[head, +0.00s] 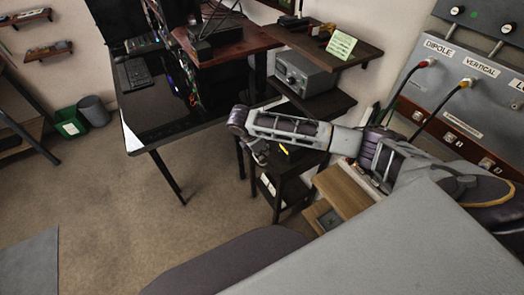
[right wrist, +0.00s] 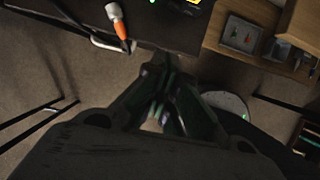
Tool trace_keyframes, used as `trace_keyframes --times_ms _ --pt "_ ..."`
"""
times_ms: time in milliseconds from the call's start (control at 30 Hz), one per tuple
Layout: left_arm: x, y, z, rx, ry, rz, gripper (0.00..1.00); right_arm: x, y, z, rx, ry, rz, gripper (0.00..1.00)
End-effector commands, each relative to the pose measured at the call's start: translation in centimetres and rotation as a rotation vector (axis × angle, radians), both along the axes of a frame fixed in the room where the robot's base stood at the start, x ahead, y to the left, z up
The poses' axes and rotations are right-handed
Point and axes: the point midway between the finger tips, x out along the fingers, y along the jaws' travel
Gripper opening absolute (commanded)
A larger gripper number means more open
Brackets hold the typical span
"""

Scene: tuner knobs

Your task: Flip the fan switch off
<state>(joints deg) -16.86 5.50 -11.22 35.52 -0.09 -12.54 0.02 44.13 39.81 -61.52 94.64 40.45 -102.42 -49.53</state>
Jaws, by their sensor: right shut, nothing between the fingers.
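I cannot pick out a fan or a labelled fan switch for certain in either view. My right arm reaches in from the right in the head view, and its gripper (head: 259,152) hangs beside the dark shelf unit (head: 293,160). In the right wrist view the right gripper's fingers (right wrist: 168,92) are together with nothing between them. They are over the floor, close to the front edge of a dark shelf top (right wrist: 172,28). My left gripper is not in view.
A grey panel (head: 470,95) marked DIPOLE and VERTICAL, with cables, is on the right wall. A grey radio box (head: 303,72) sits on a shelf. An orange-handled tool (right wrist: 119,28) lies near the shelf edge. A black desk (head: 160,105) stands left; open carpet (head: 110,200) lies before it.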

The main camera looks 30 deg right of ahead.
Motion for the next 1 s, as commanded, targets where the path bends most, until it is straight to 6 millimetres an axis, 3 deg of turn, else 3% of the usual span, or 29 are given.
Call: trace_keyframes --times_ms 533,800,1000 --pt "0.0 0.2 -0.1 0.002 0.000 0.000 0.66 0.2 -2.6 -6.8 -0.001 0.002 -0.001 0.00" --pt "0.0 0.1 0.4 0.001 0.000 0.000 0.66 0.4 -5.6 -6.4 -0.002 -0.001 -0.001 0.00" --pt "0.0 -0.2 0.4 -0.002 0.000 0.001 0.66 0.5 -6.5 -6.3 -0.001 -0.001 0.000 0.00"
